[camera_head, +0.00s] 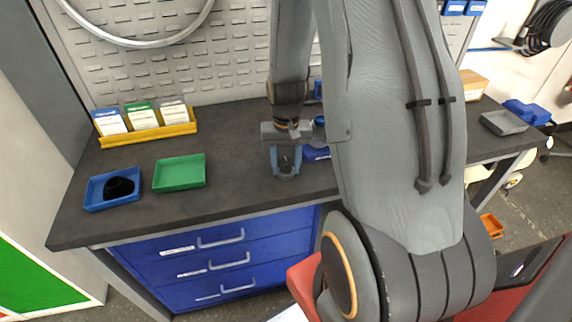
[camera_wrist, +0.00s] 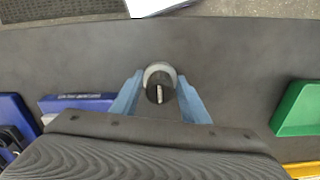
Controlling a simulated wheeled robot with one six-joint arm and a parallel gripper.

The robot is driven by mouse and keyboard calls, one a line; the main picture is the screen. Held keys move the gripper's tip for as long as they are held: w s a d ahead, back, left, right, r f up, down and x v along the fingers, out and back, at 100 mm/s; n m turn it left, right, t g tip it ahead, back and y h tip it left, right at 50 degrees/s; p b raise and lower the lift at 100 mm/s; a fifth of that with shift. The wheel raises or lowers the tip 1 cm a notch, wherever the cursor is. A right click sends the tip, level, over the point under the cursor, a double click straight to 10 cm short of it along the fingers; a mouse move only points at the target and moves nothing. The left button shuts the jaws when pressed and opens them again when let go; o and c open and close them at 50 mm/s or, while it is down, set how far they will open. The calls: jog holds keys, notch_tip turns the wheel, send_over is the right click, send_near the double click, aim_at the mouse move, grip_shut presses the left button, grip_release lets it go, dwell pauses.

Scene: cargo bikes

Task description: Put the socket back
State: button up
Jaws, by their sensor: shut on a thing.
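My gripper (camera_head: 285,170) is above the dark bench top, with its blue fingers pointing down. In the wrist view my gripper (camera_wrist: 160,80) is shut on the socket (camera_wrist: 158,83), a small round piece with a grey rim and a dark centre. The socket also shows as a small dark shape between the fingers in the head view (camera_head: 286,163). A blue holder with a pale label (camera_wrist: 78,102) lies beside the gripper; part of it shows right of the gripper in the head view (camera_head: 314,154). My arm hides the bench behind it.
A green tray (camera_head: 180,173) and a blue tray (camera_head: 97,203) with a black item (camera_head: 119,187) stand left on the bench. A yellow box of cards (camera_head: 150,136) stands at the back left. Another blue container (camera_wrist: 12,112) is at the wrist view's left edge. Bench between gripper and green tray is clear.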

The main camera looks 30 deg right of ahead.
aim_at(285, 161)
jog(key=o, duration=1.5)
notch_tip(285, 161, up, 12)
jog(key=b, duration=0.2)
jog(key=shift+f+b, duration=0.1)
jog(key=shift+b, duration=0.3)
jog(key=shift+s+a, duration=0.1)
jog(key=shift+a, duration=0.15)
jog(key=s+a+n, duration=0.1)
jog(key=s+a, duration=0.1)
jog(key=a, duration=0.2)
jog(key=s+a+n+t, duration=0.1)
jog(key=s+a+n, duration=0.1)
jog(key=s+a, duration=0.1)
jog(key=s+a+n, duration=0.2)
jog(key=a, duration=0.3)
jog(key=shift+s+a+f+t, duration=0.2)
jog(key=shift+s+f+t, duration=0.05)
jog(key=shift+t, duration=0.05)
jog(key=shift+f, duration=0.15)
jog(key=shift+f+b, duration=0.75)
